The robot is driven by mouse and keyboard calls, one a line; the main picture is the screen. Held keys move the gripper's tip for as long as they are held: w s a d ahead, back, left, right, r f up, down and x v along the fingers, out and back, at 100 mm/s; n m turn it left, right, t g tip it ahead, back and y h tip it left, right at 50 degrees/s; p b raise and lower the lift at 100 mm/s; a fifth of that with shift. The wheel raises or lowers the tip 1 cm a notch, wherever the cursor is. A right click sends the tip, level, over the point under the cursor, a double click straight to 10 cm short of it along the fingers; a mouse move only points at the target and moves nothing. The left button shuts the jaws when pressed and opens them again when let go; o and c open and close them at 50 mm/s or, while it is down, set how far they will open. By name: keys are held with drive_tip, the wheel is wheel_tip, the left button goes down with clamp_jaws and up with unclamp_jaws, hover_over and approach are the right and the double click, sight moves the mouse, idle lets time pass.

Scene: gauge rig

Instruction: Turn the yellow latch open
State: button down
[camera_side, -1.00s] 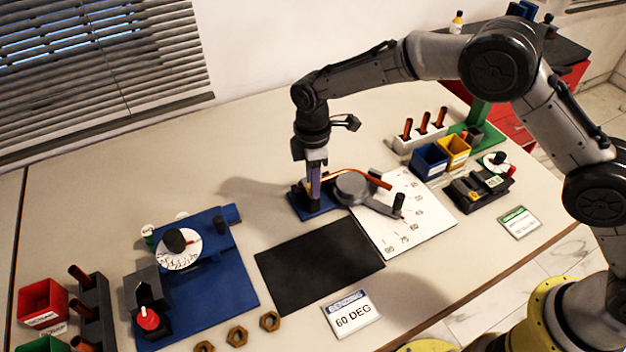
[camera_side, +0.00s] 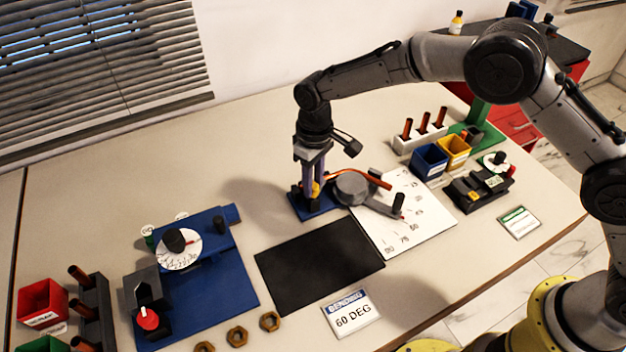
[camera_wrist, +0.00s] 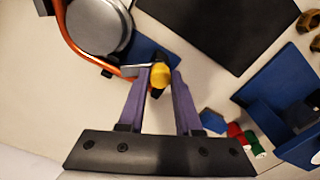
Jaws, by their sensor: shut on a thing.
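The yellow latch (camera_side: 316,188) is at the blue base of the bending rig (camera_side: 322,212), left of the grey round former (camera_side: 352,187). In the wrist view the rounded yellow latch (camera_wrist: 161,76) sits between the purple fingertips, beside the grey disc and the orange tube. My gripper (camera_side: 311,192) points down over the base, and its fingers are shut on the latch. The wrist view shows my gripper (camera_wrist: 162,74) from above. The lower part of the latch is partly hidden by the fingers.
The orange tube (camera_side: 345,172) and a grey lever (camera_side: 385,206) lie close on the right, by the white angle sheet (camera_side: 425,220). A black mat (camera_side: 315,265) lies in front. A blue fixture (camera_side: 215,285) stands at left. The table behind is clear.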

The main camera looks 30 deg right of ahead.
sight(315, 185)
drive_tip(key=m, duration=0.7)
idle(0.6)
drive_tip(key=c, duration=0.6)
unclamp_jaws()
wheel_tip(315, 185, up, 14)
drive_tip(key=shift+d, duration=0.2)
drive_tip(key=shift+f, duration=0.1)
